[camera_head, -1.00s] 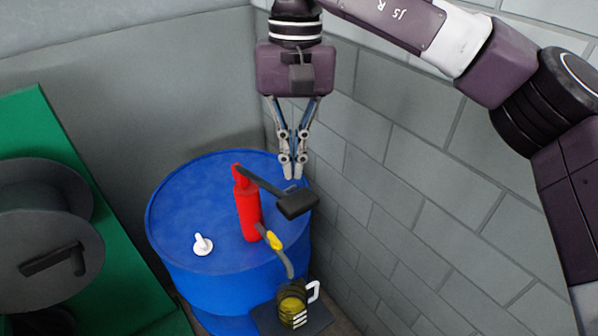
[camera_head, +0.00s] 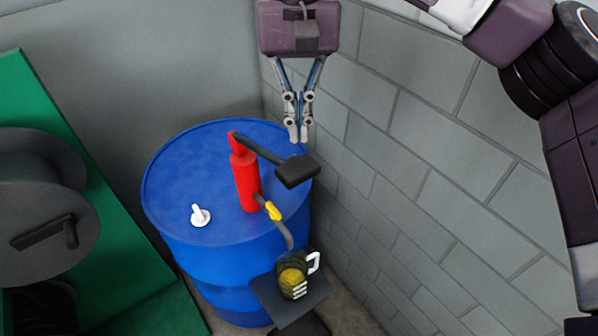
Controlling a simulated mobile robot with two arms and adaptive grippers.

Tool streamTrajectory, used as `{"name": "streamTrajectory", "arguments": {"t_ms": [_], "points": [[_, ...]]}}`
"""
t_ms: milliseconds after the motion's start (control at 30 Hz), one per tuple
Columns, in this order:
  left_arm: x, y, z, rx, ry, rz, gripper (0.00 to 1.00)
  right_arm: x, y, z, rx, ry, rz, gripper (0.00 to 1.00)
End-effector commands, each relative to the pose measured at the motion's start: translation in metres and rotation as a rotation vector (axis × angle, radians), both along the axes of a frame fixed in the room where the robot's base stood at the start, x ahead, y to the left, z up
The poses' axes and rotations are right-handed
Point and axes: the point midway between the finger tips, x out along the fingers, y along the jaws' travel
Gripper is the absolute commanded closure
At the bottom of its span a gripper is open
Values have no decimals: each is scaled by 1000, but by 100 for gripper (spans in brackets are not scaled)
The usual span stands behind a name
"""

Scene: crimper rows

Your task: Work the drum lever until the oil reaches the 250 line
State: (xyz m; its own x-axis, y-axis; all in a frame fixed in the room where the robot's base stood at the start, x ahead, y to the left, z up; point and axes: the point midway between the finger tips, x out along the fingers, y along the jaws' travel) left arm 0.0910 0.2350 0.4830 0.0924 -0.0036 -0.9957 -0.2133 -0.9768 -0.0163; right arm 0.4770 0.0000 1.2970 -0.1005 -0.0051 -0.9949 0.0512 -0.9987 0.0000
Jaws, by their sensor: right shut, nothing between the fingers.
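A blue drum (camera_head: 185,180) stands in the corner with a red pump (camera_head: 246,182) upright on its top. The pump's dark lever (camera_head: 262,152) slopes down to the right and ends in a black grip (camera_head: 297,171). A spout with a yellow part (camera_head: 273,210) curves down to a jug (camera_head: 292,275) with a white handle and yellowish contents. The jug's level against its marks is too small to read. My right gripper (camera_head: 298,138) points down, shut and empty, above and behind the lever's grip, apart from it in the picture. My left gripper is not in view.
The jug sits on a dark stand (camera_head: 318,291) in front of the drum. A white cap (camera_head: 200,215) is on the drum top. A grey reel (camera_head: 40,205) on a green frame (camera_head: 85,240) stands at the left. A grey block wall (camera_head: 430,170) closes off the right.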

Motion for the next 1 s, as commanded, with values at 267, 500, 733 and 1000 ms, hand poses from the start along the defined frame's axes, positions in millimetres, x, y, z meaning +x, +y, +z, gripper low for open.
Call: {"name": "streamTrajectory", "arguments": {"t_ms": [267, 500, 733, 1000], "points": [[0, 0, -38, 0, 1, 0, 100, -3, 0, -39, 0, -2, 0, 100], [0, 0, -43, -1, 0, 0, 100, -5, 0, -44, 1, -2, 0, 100], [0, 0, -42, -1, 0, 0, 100, -5, 0, -44, 1, -1, 0, 100], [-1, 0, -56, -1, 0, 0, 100, -5, 0, -64, 1, 0, -1, 100]]}}
